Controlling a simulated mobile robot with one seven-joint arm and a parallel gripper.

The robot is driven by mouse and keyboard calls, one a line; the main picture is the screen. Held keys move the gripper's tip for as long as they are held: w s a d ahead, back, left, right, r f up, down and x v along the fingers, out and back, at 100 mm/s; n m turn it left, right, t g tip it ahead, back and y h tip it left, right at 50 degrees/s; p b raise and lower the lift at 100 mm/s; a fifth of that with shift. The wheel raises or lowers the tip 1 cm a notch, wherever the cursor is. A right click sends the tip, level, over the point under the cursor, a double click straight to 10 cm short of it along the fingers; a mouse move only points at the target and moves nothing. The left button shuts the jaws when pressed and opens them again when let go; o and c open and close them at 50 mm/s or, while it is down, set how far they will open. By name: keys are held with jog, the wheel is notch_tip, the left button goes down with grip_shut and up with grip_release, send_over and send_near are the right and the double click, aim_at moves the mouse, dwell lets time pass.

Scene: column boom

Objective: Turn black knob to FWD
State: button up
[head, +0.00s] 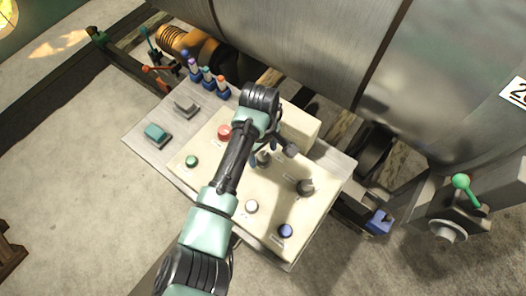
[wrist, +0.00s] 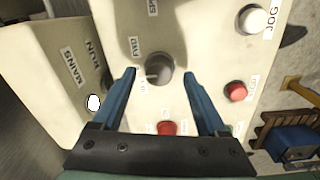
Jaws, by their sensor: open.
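The black knob (wrist: 159,68) is a dark round knob on the cream control panel, with an FWD label (wrist: 135,47) to its upper left in the wrist view. A dark knob also shows by my gripper in the head view (head: 263,158). My gripper (wrist: 160,73) is open, with one blue finger on each side of the knob. Small gaps show between the fingertips and the knob in the wrist view. Whether the fingertips are down at the panel's height is hard to tell. The knob's pointer direction is not clear.
A second dark knob (head: 305,186) stands to the right. A red button (head: 224,132), green button (head: 191,160), white button (head: 252,206) and blue button (head: 285,230) surround the area. A raised box with MAINS and RUN labels (wrist: 69,65) stands close on the left in the wrist view.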

jog(key=shift+f, duration=0.9)
grip_shut()
